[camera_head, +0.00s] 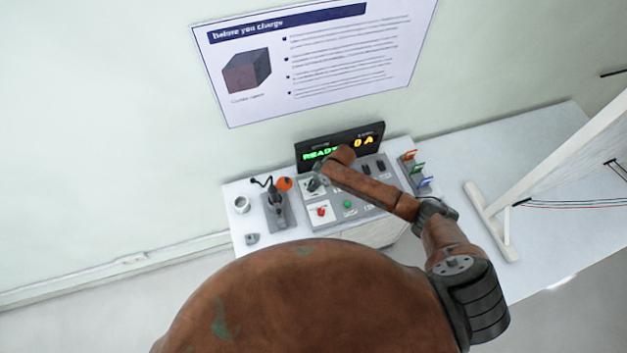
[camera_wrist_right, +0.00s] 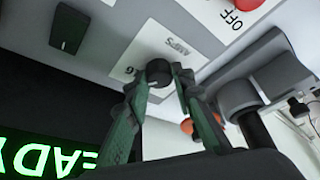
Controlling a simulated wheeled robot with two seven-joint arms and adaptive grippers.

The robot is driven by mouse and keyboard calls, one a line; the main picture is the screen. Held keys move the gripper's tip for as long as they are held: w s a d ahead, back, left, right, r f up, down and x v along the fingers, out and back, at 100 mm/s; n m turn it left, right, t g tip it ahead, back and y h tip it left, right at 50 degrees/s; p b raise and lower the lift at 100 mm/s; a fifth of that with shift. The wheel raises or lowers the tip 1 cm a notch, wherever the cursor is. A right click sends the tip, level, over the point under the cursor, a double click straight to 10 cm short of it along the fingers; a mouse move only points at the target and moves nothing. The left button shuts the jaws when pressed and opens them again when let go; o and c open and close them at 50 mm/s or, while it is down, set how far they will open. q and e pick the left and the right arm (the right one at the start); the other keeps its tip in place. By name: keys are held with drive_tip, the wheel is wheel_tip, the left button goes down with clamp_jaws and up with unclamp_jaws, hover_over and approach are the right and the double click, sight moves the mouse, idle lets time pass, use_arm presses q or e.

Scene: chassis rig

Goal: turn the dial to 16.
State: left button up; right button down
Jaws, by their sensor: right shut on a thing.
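The dial (camera_wrist_right: 158,71) is a small dark round knob on a pale plate marked AMPS in the right wrist view. The two green-grey fingers of my right gripper (camera_wrist_right: 160,84) are closed on its sides. In the head view my right gripper (camera_head: 314,184) is at the upper left of the control panel (camera_head: 375,203) and hides the dial. The display (camera_head: 366,137) reads READY in green and 0 A in orange. My left gripper is out of view.
A red button (camera_head: 321,211) and a green button (camera_head: 347,204) sit close below the dial. Dark switches (camera_head: 373,168) are to the right. A stand with an orange-red part (camera_head: 284,184) and a white cup (camera_head: 241,204) are to the left. Coloured clips (camera_head: 418,168) stand at the right.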

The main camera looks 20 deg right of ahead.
drive_tip(key=shift+m+h+p, duration=0.3)
drive_tip(key=shift+m+p, duration=0.25)
drive_tip(key=shift+m, duration=0.05)
drive_tip(key=c, duration=1.7)
unclamp_jaws()
drive_tip(key=shift+o, duration=0.2)
drive_tip(key=v, duration=1.2)
drive_tip(key=shift+s, duration=0.25)
drive_tip(key=shift+f, duration=0.1)
